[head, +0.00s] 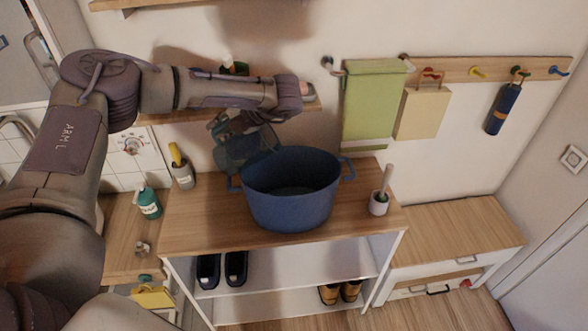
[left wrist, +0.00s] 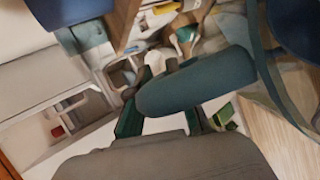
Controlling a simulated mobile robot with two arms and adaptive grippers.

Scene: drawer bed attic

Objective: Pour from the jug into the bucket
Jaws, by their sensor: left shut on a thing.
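The blue bucket (head: 290,205) stands upright on the wooden shelf top, with its open mouth facing up. The see-through grey-blue jug (head: 232,155) is just left of the bucket and appears tilted at its left rim. My left gripper (head: 228,122) is above the jug and shut on its handle. In the left wrist view, the thick teal handle (left wrist: 195,82) lies across between the fingers of my left gripper (left wrist: 165,120). The jug's clear wall (left wrist: 265,60) shows at the right there. I cannot make out any liquid. My right gripper is not in view.
On the shelf top (head: 190,225), a grey holder (head: 184,176) stands left and a white pot with a brush (head: 378,204) right. A teal bottle (head: 149,203) is on the left counter. A wall shelf (head: 170,117) is behind my arm. The right cabinet top (head: 450,235) is clear.

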